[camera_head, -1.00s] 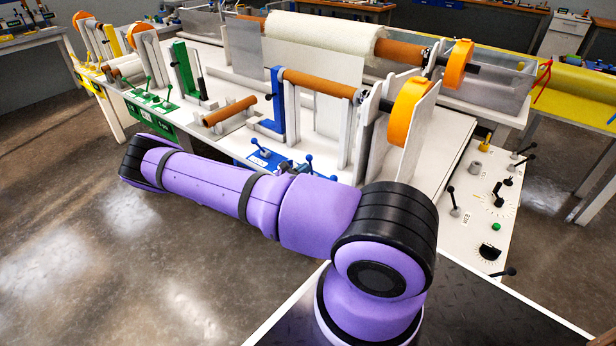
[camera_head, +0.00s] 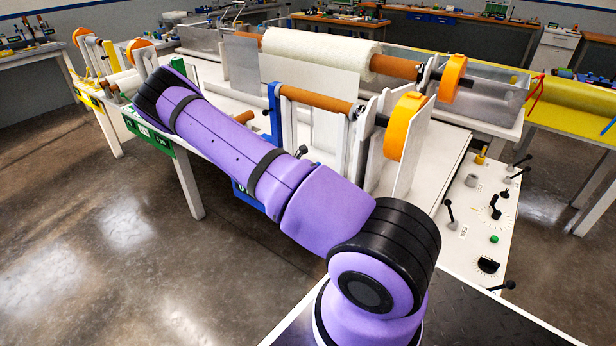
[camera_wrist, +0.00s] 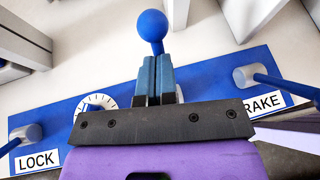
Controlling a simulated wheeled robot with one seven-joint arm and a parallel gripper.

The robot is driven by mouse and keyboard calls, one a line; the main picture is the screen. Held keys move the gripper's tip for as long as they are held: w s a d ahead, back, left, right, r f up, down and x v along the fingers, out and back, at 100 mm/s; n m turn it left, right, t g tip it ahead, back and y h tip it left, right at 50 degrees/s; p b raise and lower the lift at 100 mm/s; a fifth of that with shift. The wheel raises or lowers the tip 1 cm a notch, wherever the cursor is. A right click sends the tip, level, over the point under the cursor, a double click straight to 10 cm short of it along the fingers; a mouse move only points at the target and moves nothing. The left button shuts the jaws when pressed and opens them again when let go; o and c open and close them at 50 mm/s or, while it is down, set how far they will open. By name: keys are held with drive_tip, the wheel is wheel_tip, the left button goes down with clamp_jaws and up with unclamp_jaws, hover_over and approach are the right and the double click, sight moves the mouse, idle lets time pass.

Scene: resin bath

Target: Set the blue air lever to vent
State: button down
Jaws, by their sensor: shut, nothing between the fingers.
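In the wrist view a blue ball knob (camera_wrist: 152,25) stands just beyond my fingertips, over a blue panel (camera_wrist: 212,78). It appears to top the air lever; its stem is hidden behind my fingers. My gripper (camera_wrist: 153,62) is shut and empty, its fingertips right at the underside of the knob in the picture. I cannot tell whether they touch. A white dial (camera_wrist: 98,101) shows partly left of the fingers. The air label and vent mark are hidden. In the head view my arm covers the gripper and most of the blue panel (camera_head: 246,197).
A lever beside the LOCK label (camera_wrist: 37,159) stands at the left, and another beside the partly hidden BRAKE label (camera_wrist: 265,104) at the right. In the head view a blue upright (camera_head: 274,112) and an orange roller (camera_head: 318,98) stand behind the arm.

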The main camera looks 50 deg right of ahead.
drive_tip(key=shift+d+r, duration=0.1)
drive_tip(key=shift+d, duration=0.1)
idle(0.5)
drive_tip(key=shift+a+r, duration=0.2)
drive_tip(key=shift+a, duration=0.2)
drive_tip(key=v, duration=1.3)
drive_tip(key=shift+r, duration=0.35)
drive_tip(key=shift+w, duration=0.15)
drive_tip(key=shift+r, duration=0.1)
